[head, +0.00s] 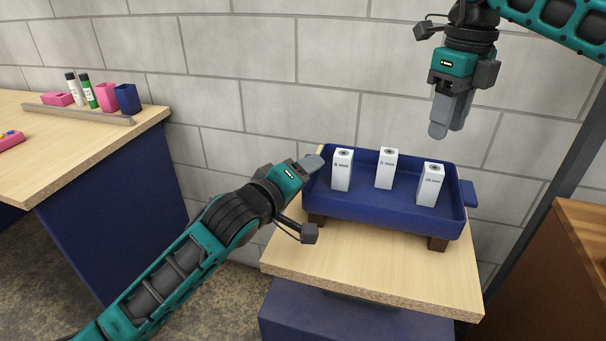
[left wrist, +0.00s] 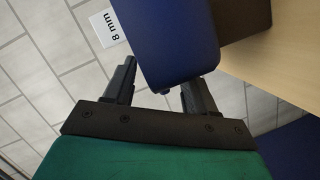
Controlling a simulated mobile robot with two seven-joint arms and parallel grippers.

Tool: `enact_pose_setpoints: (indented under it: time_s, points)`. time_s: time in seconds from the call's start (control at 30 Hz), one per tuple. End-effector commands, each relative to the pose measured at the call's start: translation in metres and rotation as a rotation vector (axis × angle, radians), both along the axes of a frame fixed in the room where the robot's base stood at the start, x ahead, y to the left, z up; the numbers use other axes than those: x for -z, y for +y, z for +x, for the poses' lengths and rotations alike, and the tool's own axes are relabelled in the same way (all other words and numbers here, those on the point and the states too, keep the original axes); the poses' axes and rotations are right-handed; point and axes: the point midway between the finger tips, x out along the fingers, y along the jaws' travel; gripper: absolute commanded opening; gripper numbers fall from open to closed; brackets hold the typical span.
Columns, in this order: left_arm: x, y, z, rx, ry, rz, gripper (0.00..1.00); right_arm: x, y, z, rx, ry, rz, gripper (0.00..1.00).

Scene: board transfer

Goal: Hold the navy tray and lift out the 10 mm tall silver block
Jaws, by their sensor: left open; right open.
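The navy tray (head: 385,211) stands raised on dark feet on a small wooden-topped stand. Three pale silver blocks stand upright in it: a left block (head: 342,172), a middle block (head: 385,170) and a right block (head: 430,187). Their labels are small in the head view; the right one looks like 10 mm. My left gripper (head: 314,165) is at the tray's left end. In the left wrist view, its open fingers lie either side of the tray's navy end (left wrist: 165,45), and a block marked 8 mm (left wrist: 111,27) shows beyond. My right gripper (head: 446,125) is open, empty and above the tray's right side.
The stand's wooden top (head: 375,278) has bare room in front of the tray. A handle (head: 468,193) juts from the tray's right end. A bench (head: 60,165) at left holds pink and navy containers and two tubes. A brown cabinet (head: 570,270) is at right.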

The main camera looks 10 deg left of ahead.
Motion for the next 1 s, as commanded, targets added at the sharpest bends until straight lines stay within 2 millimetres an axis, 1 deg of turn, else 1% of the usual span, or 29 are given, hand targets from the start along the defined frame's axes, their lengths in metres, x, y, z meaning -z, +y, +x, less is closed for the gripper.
enact_pose_setpoints:
  time_s: [0.2, 0.27, 0.8, 1.0]
  points:
    - [0.0001, -0.0001, 0.0003, 0.000, 0.000, 0.000, 0.56, 0.0000, 0.0000, 0.0000, 0.000, 0.000, 0.000, 0.43]
    - [0.0001, 0.0000, 0.0002, 0.000, 0.000, 0.000, 0.51, 0.0000, 0.0001, -0.0001, 0.000, 0.000, 0.000, 0.43]
    - [-0.0004, -0.0001, 0.0001, 0.001, -0.001, 0.000, 0.00, 0.0000, 0.0000, 0.0000, 0.000, 0.000, 0.000, 0.43]
    - [-0.0007, 0.0000, 0.0002, 0.001, -0.003, 0.001, 0.00, 0.0000, 0.0000, 0.0000, 0.000, 0.000, 0.000, 0.43]
